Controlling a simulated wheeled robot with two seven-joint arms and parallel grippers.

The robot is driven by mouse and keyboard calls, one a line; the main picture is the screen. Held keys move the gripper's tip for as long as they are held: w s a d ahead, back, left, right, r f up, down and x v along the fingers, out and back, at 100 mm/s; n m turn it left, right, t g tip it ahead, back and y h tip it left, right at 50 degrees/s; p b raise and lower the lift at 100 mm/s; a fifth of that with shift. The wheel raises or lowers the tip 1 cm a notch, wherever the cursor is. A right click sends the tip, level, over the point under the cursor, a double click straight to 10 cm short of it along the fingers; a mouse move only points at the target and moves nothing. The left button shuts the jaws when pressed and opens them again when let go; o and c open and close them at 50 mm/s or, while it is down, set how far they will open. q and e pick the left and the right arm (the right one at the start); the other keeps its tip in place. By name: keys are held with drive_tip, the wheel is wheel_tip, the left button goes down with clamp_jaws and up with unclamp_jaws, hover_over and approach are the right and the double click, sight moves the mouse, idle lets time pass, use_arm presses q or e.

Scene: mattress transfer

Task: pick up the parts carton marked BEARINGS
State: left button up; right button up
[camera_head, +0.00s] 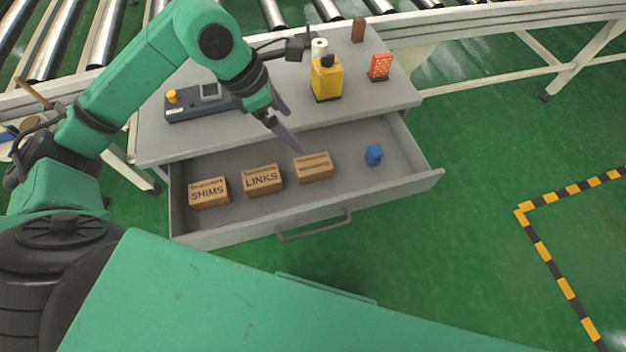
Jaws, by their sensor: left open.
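Three brown cartons stand in a row in the open grey drawer (345,205). The left carton (209,193) reads SHIMS and the middle carton (262,180) reads LINKS. The right carton (314,168) has a label too small to read; no carton shows a legible BEARINGS marking. My left gripper (294,132) is open and empty, above the back of the drawer, just behind and left of the right carton. One finger points down toward that carton; I cannot tell whether it touches. My right gripper is not in view.
A blue object (374,155) lies in the drawer, right of the cartons. On the cabinet top (385,97) stand a yellow bottle (326,80), a red box (380,67) and a dark control box (195,108). A roller conveyor (470,18) runs behind. The drawer's right end is mostly free.

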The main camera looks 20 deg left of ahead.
use_arm(q)
drive_tip(key=b, duration=0.2)
approach(313, 164)
drive_tip(key=p+x, duration=0.1)
drive_tip(key=x, duration=0.9)
drive_tip(key=shift+f+p, duration=0.35)
drive_tip(key=shift+p, duration=0.05)
drive_tip(key=shift+w+r, duration=0.1)
clamp_jaws()
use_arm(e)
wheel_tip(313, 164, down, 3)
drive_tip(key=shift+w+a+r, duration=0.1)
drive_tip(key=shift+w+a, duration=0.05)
